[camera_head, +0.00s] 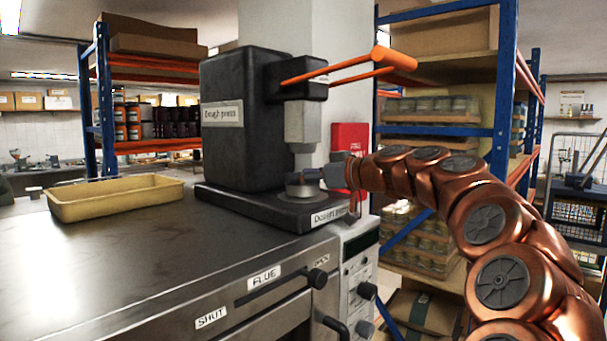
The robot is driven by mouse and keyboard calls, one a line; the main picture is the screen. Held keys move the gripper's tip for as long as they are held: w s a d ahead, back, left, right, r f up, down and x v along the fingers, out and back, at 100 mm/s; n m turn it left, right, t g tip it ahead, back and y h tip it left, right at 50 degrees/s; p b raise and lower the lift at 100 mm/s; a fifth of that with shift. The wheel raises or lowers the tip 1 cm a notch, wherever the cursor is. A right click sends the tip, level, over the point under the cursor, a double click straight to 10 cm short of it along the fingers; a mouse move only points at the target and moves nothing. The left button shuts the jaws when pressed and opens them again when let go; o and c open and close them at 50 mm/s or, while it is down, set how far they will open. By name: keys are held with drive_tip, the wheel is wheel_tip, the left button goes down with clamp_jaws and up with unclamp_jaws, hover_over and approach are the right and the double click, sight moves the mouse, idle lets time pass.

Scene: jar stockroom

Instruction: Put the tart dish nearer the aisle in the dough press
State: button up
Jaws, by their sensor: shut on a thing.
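The dough press (233,130) is a black machine with an orange lever, standing on the steel worktop. Its column (302,122) comes down over a flat black base (270,211). A small grey round tart dish (303,191) is at the base, below the column. My gripper (309,177) reaches in from the right and is shut on the dish; its fingers are small and partly hidden. I cannot tell whether the dish touches the base. I see no second tart dish.
A yellow tray (117,197) stands left of the press on the worktop (130,245). The oven front below carries knobs and a flue lever (317,278). Blue-and-orange shelving with jars (432,109) stands behind my arm. The worktop's front is clear.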

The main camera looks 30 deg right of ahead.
drive_tip(key=shift+f, duration=0.25)
drive_tip(key=o, duration=1.2)
drive_tip(key=shift+c, duration=0.2)
drive_tip(key=shift+r, duration=0.25)
drive_tip(key=shift+s+d+f+b, duration=0.15)
drive_tip(key=shift+s+d+b, duration=0.05)
drive_tip(key=shift+s+b, duration=0.15)
drive_tip(key=b+v, duration=0.4)
drive_tip(key=v, duration=0.7)
drive_tip(key=shift+s, duration=0.15)
